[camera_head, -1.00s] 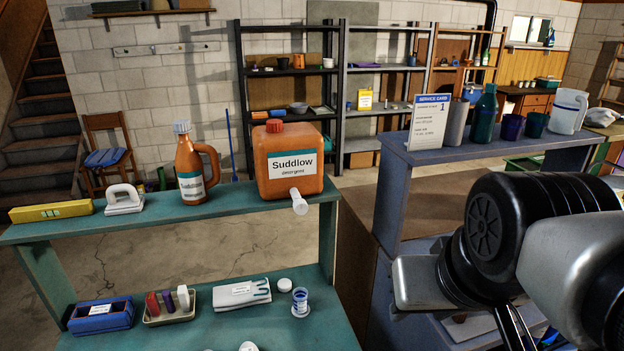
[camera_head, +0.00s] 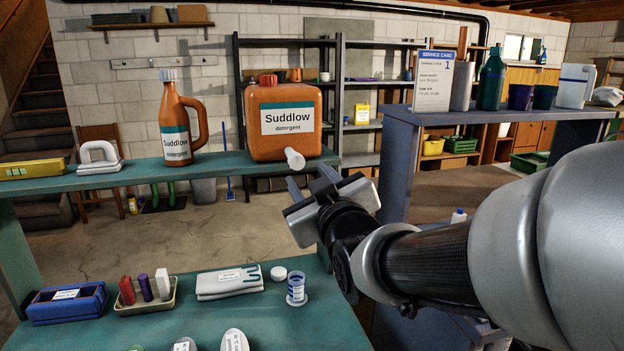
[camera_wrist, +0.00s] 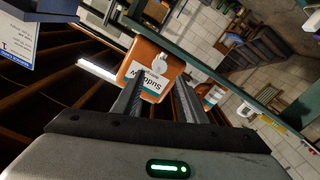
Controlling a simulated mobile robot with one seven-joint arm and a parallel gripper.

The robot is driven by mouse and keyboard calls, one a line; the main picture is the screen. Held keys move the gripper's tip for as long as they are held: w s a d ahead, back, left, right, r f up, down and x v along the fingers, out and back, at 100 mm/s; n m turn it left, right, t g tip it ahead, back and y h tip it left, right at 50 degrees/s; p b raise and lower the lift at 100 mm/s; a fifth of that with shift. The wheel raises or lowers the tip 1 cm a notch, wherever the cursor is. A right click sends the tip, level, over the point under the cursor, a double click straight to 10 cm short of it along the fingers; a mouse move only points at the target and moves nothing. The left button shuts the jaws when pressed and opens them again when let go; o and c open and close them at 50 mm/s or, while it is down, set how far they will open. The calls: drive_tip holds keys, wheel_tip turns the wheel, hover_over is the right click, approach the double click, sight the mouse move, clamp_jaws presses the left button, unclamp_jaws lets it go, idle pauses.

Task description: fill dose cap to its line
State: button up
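The orange Suddlow detergent container (camera_head: 284,142) lies on the teal upper shelf, its white spout (camera_head: 295,158) pointing out over the front edge. The dose cap (camera_head: 297,288), a small clear cup with blue marks, stands on the lower teal bench below the spout; its fill level is too small to tell. My gripper (camera_head: 312,186) is just below and in front of the spout, apart from it. Its two fingers are spread with nothing between them. In the wrist view the container (camera_wrist: 150,70) and its spout (camera_wrist: 159,64) show beyond the open fingers (camera_wrist: 160,102).
An orange Suddlow jug (camera_head: 176,125) stands left of the container. A tray of bars (camera_head: 146,300) and a blue box (camera_head: 68,303) are further left. A blue-grey shelf unit (camera_head: 398,170) stands right.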

sight(298, 163)
drive_tip(key=p+x, duration=0.2)
drive_tip(key=x, duration=0.5)
drive_tip(key=shift+w+a+r, duration=0.1)
drive_tip(key=shift+w, duration=0.45)
drive_tip(key=shift+c, duration=0.9)
drive_tip(key=shift+s, duration=0.1)
drive_tip(key=c, duration=0.4)
drive_tip(key=shift+c, duration=0.2)
